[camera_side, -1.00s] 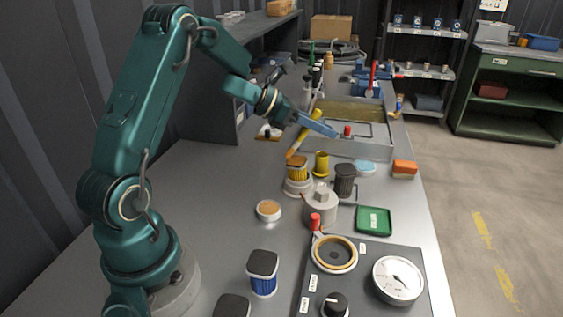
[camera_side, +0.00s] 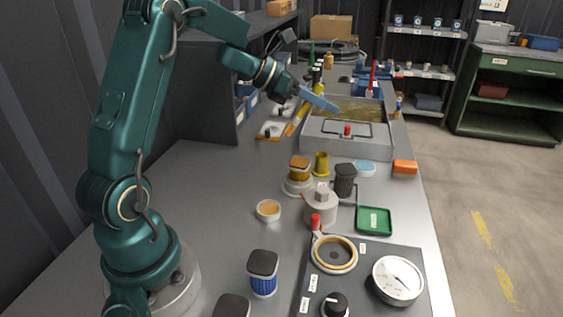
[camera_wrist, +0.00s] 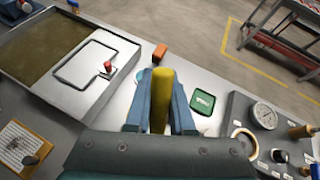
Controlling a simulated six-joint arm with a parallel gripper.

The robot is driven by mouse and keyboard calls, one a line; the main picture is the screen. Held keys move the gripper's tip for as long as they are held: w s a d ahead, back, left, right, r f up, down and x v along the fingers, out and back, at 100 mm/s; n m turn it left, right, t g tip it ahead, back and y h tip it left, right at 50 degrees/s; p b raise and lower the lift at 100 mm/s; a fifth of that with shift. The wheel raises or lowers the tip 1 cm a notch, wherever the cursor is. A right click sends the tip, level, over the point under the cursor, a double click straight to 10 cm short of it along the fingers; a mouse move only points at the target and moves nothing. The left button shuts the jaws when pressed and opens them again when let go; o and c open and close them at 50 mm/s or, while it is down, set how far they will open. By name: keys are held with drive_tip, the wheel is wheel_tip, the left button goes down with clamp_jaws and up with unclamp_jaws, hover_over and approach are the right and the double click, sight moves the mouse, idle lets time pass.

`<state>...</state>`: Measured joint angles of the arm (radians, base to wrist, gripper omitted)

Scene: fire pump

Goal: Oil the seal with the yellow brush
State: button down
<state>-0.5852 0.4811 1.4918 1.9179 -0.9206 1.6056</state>
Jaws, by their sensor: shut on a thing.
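My gripper (camera_side: 318,99) is shut on the yellow brush (camera_side: 293,124) and holds it above the back of the bench. In the wrist view the yellow handle (camera_wrist: 161,98) stands between my two blue fingers (camera_wrist: 160,118); the bristle end is hidden there. In the side view the brush slants down to the left, clear of the amber filter (camera_side: 299,168) on its pale base. I cannot tell for sure which part is the seal; a tan ring (camera_side: 334,253) lies on the dark panel. A small white dish (camera_side: 268,211) has orange-tan contents.
A metal tank (camera_side: 375,148) with a red-knobbed lid is just behind the filter. A yellow cup (camera_side: 321,163), dark canister (camera_side: 345,180), grey pot (camera_side: 320,208) and green tray (camera_side: 374,221) crowd the middle. The bench left of the dish is clear.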

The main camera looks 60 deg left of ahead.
sight(317, 85)
drive_tip(key=shift+r, duration=0.15)
drive_tip(key=shift+r, duration=1.45)
drive_tip(key=shift+s+d+f, duration=0.2)
drive_tip(key=shift+s+f, duration=0.4)
drive_tip(key=shift+f, duration=0.3)
